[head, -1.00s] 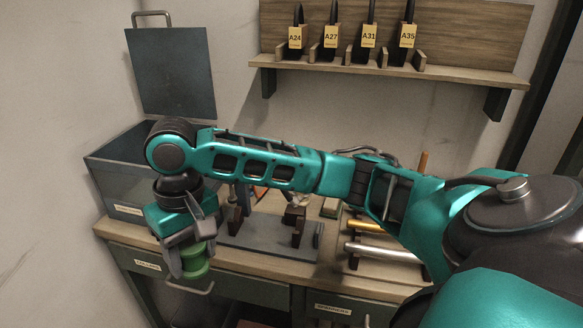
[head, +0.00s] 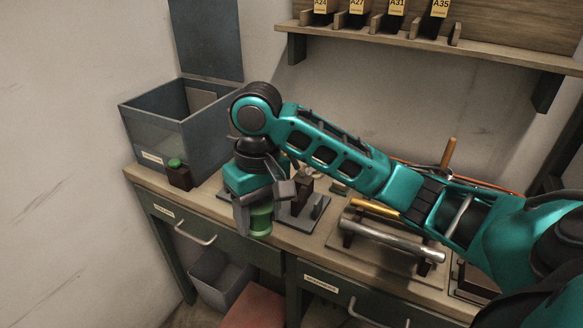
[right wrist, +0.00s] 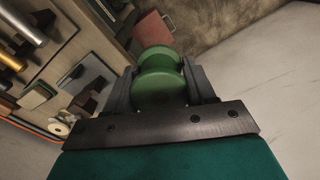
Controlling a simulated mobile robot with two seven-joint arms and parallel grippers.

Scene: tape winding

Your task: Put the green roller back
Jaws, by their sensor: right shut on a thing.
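My right gripper (head: 258,218) is shut on the green roller (head: 262,222), at the front edge of the bench in the head view. In the right wrist view the spool-shaped green roller (right wrist: 160,72) sits between the two dark fingers of my right gripper (right wrist: 160,85). A small dark block with a green top (head: 178,174) stands on the bench beside the bin. A grey stand (head: 304,208) with dark uprights is just behind and right of my right gripper, partly hidden by my arm. My left gripper is not in view.
An open grey bin (head: 170,140) stands at the bench's back left. A rack with a silver bar (head: 392,240) and a golden bar is to the right. Drawers with handles are below, with a grey container (head: 218,282) beneath. A shelf with tagged items hangs above.

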